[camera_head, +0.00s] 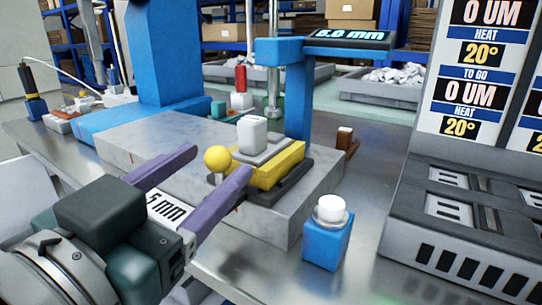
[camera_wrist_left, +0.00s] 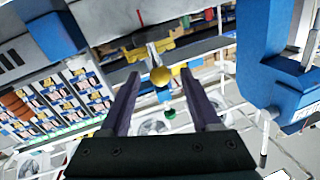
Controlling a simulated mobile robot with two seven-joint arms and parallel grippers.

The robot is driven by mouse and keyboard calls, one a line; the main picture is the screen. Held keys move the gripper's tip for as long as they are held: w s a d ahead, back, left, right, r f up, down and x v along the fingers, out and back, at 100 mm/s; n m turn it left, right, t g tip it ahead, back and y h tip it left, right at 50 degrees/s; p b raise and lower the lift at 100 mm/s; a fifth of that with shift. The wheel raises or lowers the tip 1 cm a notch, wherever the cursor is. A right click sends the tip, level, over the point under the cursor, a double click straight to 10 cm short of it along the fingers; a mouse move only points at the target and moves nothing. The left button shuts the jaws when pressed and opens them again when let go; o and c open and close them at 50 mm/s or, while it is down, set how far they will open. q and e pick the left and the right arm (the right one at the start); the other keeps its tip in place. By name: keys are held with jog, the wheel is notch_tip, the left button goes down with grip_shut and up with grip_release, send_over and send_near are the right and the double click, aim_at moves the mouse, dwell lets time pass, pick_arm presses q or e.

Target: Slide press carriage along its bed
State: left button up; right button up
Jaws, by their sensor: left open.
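The press carriage (camera_head: 268,168) is a yellow block on a dark bed (camera_head: 284,190), atop a grey stone slab (camera_head: 262,225). A grey plate and a white block (camera_head: 252,134) sit on it. A yellow ball knob (camera_head: 217,158) sticks out from its near left side; the knob also shows in the left wrist view (camera_wrist_left: 160,76). My left gripper (camera_head: 219,165) is open, its two purple fingers pointing at the carriage, one to each side of the knob. The fingers appear apart from the knob; its exact depth between them is unclear. My right gripper is not in view.
A blue gauge stand (camera_head: 297,95) reading 5.0 mm rises behind the carriage. A blue box with a white button (camera_head: 327,240) stands at the slab's front right. A grey panel unit (camera_head: 470,220) fills the right. A blue column (camera_head: 165,55) stands at back left.

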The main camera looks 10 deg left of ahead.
pick_arm(q)
jog(key=shift+w+d, duration=0.2)
jog(key=shift+w, duration=1.1)
jog(key=shift+c, duration=0.3)
grip_shut()
